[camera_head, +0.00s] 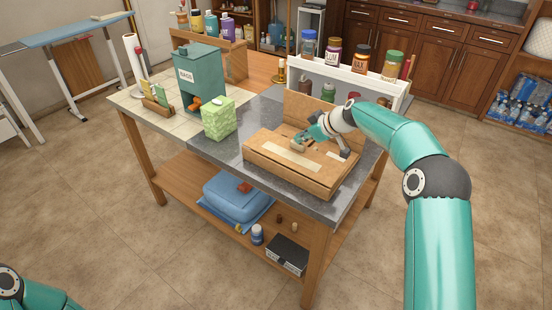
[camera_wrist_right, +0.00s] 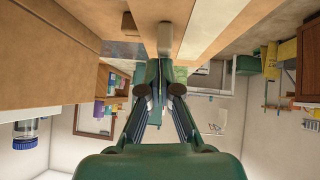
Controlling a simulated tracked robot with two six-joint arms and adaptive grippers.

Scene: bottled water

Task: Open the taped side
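A cardboard box (camera_head: 270,176) sits on the grey part of the worktable. A pale tape strip (camera_head: 288,159) runs along its top, and one flap (camera_head: 309,108) stands upright at its back. My right gripper (camera_head: 299,144) reaches over the box top from the right, close to the tape strip. In the right wrist view it (camera_wrist_right: 161,88) points at large brown cardboard surfaces (camera_wrist_right: 55,50). Its fingertips are close together, but I cannot tell whether they grip anything. My left gripper is not in view; only part of my left arm shows at the lower left.
A green patterned box (camera_head: 218,119) and a teal bag dispenser (camera_head: 199,77) stand left of the cardboard box. A white rack (camera_head: 345,73) with several jars stands behind it. A lower shelf (camera_head: 178,167) holds a folded blue cloth (camera_head: 237,193). The floor in front is clear.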

